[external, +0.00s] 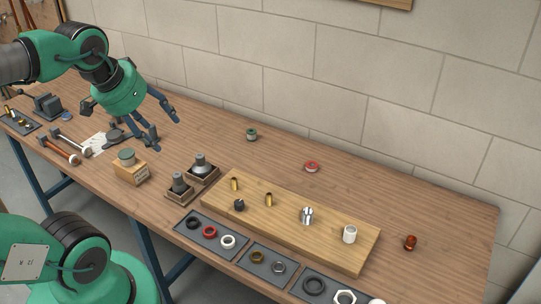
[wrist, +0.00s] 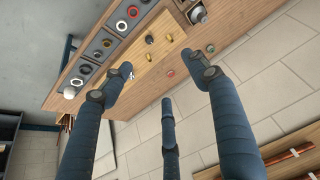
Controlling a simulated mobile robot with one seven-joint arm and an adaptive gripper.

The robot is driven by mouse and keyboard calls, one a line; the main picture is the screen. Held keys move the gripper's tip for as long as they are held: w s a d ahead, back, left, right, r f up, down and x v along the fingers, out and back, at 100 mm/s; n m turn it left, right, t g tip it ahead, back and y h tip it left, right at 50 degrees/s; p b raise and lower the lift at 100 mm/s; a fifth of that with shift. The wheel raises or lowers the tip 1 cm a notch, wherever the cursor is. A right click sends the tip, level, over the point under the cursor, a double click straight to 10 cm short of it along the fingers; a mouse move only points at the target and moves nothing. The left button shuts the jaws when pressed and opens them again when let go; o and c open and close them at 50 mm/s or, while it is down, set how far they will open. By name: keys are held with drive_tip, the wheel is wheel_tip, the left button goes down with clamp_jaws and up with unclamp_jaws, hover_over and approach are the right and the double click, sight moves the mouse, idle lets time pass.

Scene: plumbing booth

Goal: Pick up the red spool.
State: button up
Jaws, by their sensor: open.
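The red spool (external: 311,167) is small and low, with a pale rim. It lies on the bare wood behind the light board, toward the wall. My gripper (external: 163,131) is open and empty above the left part of the bench, well to the left of the spool. Its three dark fingers are spread in the wrist view (wrist: 160,76), and nothing is between them.
A green spool (external: 252,135) stands left of the red one. The light wooden board (external: 328,238) holds brass and white fittings. Trays of rings (external: 197,219) line the front edge. A copper fitting (external: 411,242) stands at right. The block wall (external: 330,100) rises behind. Bare bench surrounds the red spool.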

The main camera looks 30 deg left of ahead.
drive_tip(key=w+d+m+g+p, duration=0.1)
drive_tip(key=w+d+p, duration=0.15)
drive_tip(key=w, duration=1.35)
drive_tip(key=w+d+m+g+p, duration=0.1)
drive_tip(key=w+d+g+p, duration=0.15)
drive_tip(key=w, duration=1.35)
drive_tip(key=w+d+f+m+p, duration=0.1)
drive_tip(key=w+d+f, duration=0.2)
drive_tip(key=w+f, duration=0.3)
drive_tip(key=w+d+f+m, duration=0.15)
drive_tip(key=w+f, duration=0.25)
drive_tip(key=w, duration=0.4)
drive_tip(key=w+d+f+g+p, duration=0.1)
drive_tip(key=w+f, duration=0.3)
drive_tip(key=f, duration=0.5)
drive_tip(key=w+d+f+g+p, duration=0.1)
drive_tip(key=w+d+f, duration=0.3)
drive_tip(key=f, duration=0.5)
drive_tip(key=shift+w+d+f, duration=0.2)
drive_tip(key=shift+w+d, duration=0.15)
drive_tip(key=shift+w, duration=0.4)
drive_tip(key=shift+f, duration=4.3)
drive_tip(key=shift+f, duration=0.1)
